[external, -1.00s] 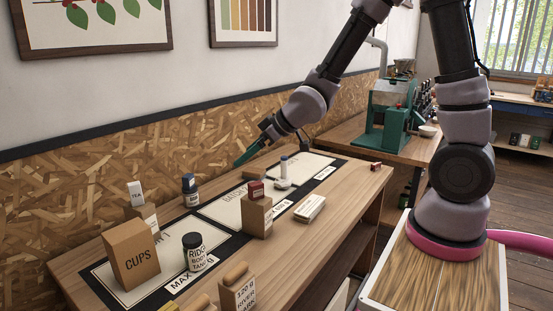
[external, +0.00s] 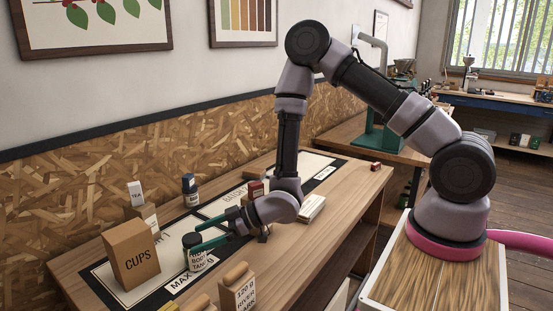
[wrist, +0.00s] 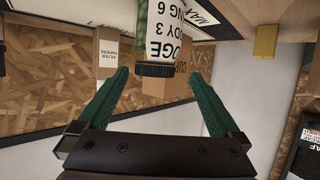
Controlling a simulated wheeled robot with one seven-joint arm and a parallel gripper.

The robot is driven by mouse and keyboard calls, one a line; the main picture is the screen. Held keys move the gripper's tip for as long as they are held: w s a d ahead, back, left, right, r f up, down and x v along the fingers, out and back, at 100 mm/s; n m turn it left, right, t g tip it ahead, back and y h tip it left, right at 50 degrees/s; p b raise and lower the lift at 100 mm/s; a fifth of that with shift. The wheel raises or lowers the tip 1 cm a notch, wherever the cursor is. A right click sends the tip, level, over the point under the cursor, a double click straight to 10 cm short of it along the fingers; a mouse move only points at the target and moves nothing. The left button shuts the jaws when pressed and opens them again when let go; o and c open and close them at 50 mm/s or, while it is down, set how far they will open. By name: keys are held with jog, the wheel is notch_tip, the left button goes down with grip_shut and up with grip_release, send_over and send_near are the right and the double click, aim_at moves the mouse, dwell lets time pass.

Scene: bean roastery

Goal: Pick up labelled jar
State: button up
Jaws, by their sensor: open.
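The labelled jar (external: 194,256) has a black lid and a white label with black lettering. It stands upright on the mat on the table. My gripper (external: 193,243) has green fingers and reaches in low from the right; its fingers are apart at the jar. In the wrist view the jar (wrist: 160,42) appears upside down, lid downward, between and just ahead of the tips of my open gripper (wrist: 162,78). I cannot tell whether a finger touches it. The jar's far end is cut off by the wrist frame's edge.
A cardboard box marked CUPS (external: 131,254) stands just left of the jar. A paper bag (external: 238,288) stands in front. A dark-lidded bottle (external: 190,190) and a small TEA box (external: 136,194) are behind. A white block (external: 311,209) lies to the right.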

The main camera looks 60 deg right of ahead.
jog(key=x, duration=0.6)
jog(key=shift+w+d+f, duration=0.1)
jog(key=shift+w+f, duration=0.3)
grip_shut()
